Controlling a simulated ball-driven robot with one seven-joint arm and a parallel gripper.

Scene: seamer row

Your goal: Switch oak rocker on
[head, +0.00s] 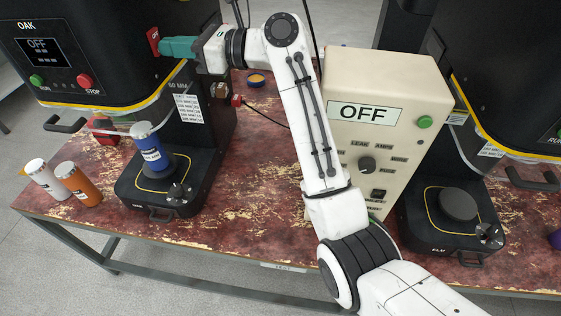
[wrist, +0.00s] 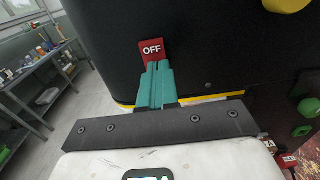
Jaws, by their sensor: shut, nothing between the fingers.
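The oak seamer (head: 75,88) is a black machine at the left of the head view, marked OAK, and its screen (head: 40,50) reads OFF. A red plate marked OFF (head: 153,40) is on its side wall; it also shows in the wrist view (wrist: 152,47). My gripper (head: 163,46) has teal fingers, shut and empty, pointing at this red plate. In the wrist view the fingertips (wrist: 158,66) overlap the plate's lower edge. I cannot tell whether they touch it. The rocker itself is not clearly visible behind the fingers.
A cream box (head: 390,95) reading OFF stands right of my arm. A blue can (head: 150,148) sits on the oak seamer's base. White (head: 45,176) and orange (head: 78,183) cans stand at the table's left. Another black seamer (head: 505,75) stands right.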

